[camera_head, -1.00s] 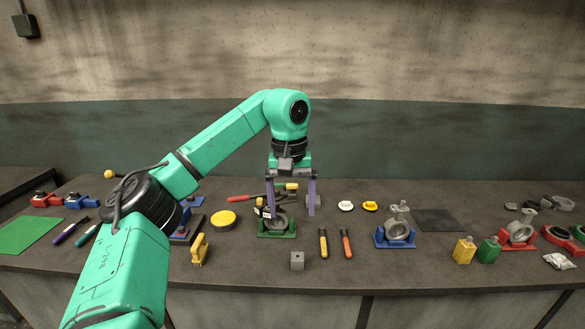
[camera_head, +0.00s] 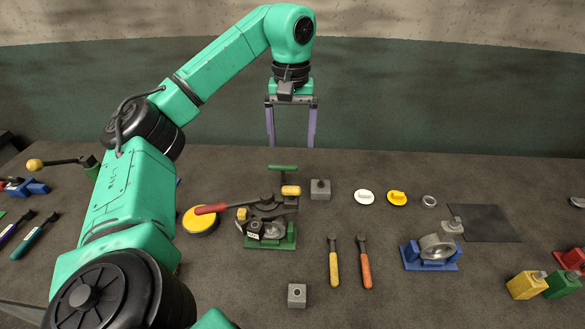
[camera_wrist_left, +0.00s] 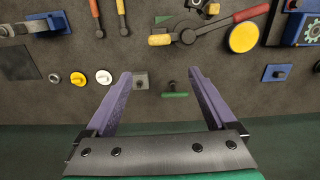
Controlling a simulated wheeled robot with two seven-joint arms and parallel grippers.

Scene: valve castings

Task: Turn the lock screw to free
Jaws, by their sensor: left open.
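A green fixture (camera_head: 285,243) on the bench holds a grey casting (camera_head: 272,231), with a red-handled clamp (camera_head: 212,208) over it. A yellow-tipped part (camera_head: 291,190) and a green T-handle (camera_head: 282,168) show behind the clamp. The T-handle also shows in the left wrist view (camera_wrist_left: 175,95); I cannot tell for certain which part is the lock screw. My left gripper (camera_head: 290,145) is open and empty, fingers pointing down, apart from the fixture and raised beyond it. My right gripper is not in view.
A grey block (camera_head: 320,190) stands right of the T-handle. A yellow round tin (camera_head: 200,220) is left of the fixture. Yellow (camera_head: 335,265) and orange (camera_head: 364,262) tools lie in front. A blue fixture (camera_head: 430,258) stands at right. The bench behind the T-handle is clear.

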